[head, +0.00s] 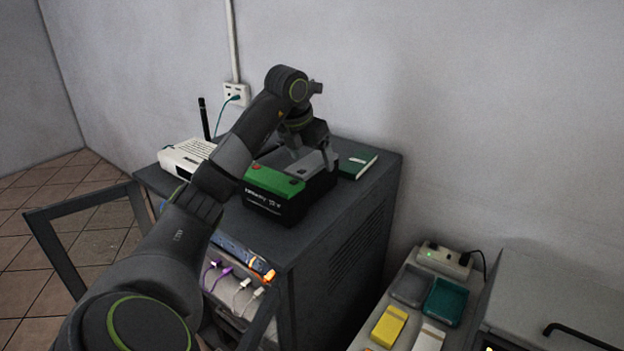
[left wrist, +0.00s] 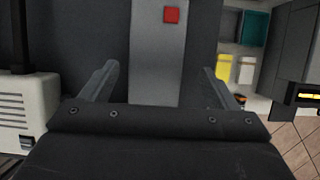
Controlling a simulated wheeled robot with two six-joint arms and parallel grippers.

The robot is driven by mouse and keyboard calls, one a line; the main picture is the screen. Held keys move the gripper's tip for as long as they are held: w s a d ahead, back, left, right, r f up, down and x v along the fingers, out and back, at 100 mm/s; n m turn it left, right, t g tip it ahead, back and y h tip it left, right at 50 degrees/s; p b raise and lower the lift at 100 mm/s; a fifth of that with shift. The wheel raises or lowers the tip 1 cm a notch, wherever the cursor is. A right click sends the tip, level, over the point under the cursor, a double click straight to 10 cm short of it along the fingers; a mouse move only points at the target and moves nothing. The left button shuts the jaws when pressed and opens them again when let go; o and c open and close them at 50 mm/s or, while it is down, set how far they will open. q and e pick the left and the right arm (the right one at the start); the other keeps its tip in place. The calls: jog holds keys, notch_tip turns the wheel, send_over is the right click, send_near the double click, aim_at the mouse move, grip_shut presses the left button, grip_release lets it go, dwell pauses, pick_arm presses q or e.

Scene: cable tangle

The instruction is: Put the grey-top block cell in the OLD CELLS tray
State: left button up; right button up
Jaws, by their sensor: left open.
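The grey-top block cell (head: 312,164) sits in a black case (head: 272,204) on the dark cabinet, beside a green-top cell (head: 272,182). In the left wrist view, the grey top (left wrist: 157,50) with a red square runs between the fingers. My left gripper (head: 311,155) is open and points down over the grey-top cell, one finger on each side. I cannot tell whether the fingers touch it. A grey tray (head: 411,285) and a teal tray (head: 446,301) stand on the lower surface at right. No OLD CELLS label is readable. My right gripper is not in view.
A white router (head: 186,158) with a black antenna stands left of the case; a green book (head: 357,164) lies right of it. Cables hang at the cabinet's open front. Yellow (head: 389,326) and white (head: 429,338) blocks lie before the trays. A grey box with a handle stands far right.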

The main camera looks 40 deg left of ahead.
aim_at(311, 161)
pick_arm(q)
jog(key=x, duration=0.3)
jog(key=p+x, duration=0.1)
jog(key=x, duration=0.1)
jog(key=shift+a, duration=0.3)
jog(key=shift+f, duration=0.3)
dwell(0.3)
grip_shut()
jog(key=shift+w+r, duration=0.15)
dwell(0.5)
